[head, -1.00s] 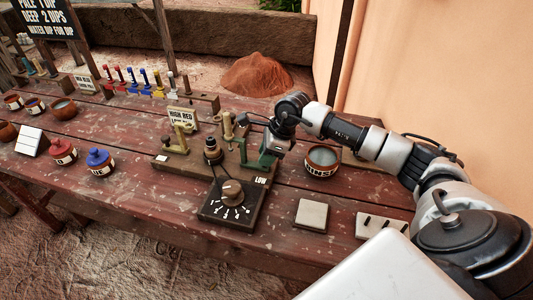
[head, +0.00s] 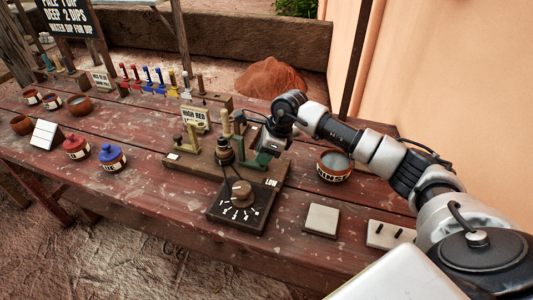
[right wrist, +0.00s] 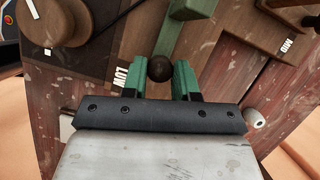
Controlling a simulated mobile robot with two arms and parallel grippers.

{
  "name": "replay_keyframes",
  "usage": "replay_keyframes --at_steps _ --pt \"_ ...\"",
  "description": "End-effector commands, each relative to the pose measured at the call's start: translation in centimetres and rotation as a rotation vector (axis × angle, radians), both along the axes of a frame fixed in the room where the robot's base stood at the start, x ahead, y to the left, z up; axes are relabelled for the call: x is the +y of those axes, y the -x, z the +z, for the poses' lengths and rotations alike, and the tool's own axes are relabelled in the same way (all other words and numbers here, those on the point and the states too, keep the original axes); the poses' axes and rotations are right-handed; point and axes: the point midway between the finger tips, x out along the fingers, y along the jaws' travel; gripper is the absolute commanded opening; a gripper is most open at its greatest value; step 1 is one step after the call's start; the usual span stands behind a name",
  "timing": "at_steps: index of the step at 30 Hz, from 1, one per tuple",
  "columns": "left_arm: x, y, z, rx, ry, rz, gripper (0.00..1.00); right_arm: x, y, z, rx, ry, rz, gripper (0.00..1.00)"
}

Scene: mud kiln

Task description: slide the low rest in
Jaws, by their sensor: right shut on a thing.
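The low rest (head: 239,147) is a green piece at the right end of the wooden stand (head: 206,165), beside the LOW label (head: 271,183). In the right wrist view, part of a green piece (right wrist: 191,8) shows beyond a dark round knob (right wrist: 160,68). My right gripper (head: 264,150) is at the low rest; its green fingers also show in the right wrist view (right wrist: 158,76), shut on the knob between them. The gripper partly hides the rest, so how far in it sits cannot be told. My left gripper is not in view.
Two tan rests (head: 190,138) (head: 226,124) stand on the same stand. A dial box (head: 238,208) is in front. A RINSE bowl (head: 334,166) is close to the right of my gripper. A pale tile (head: 321,219) lies on the table (head: 175,205).

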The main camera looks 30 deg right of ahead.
Motion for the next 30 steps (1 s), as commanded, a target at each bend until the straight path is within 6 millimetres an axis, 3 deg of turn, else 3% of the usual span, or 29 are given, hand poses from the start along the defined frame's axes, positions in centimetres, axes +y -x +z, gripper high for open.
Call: replay_keyframes --at_steps 1,6,17,30 --pt "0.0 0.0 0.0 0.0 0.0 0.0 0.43 0.2 -0.2 0.2 -0.009 -0.006 0.001 0.32" --pt "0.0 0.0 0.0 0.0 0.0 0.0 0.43 0.2 -0.1 0.2 -0.007 -0.005 0.001 0.54" --pt "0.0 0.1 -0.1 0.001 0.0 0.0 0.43 -0.2 0.0 0.8 -0.007 -0.003 -0.001 0.54" --pt "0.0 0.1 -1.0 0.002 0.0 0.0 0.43 -2.6 1.7 8.2 -0.008 -0.003 0.0 0.54"
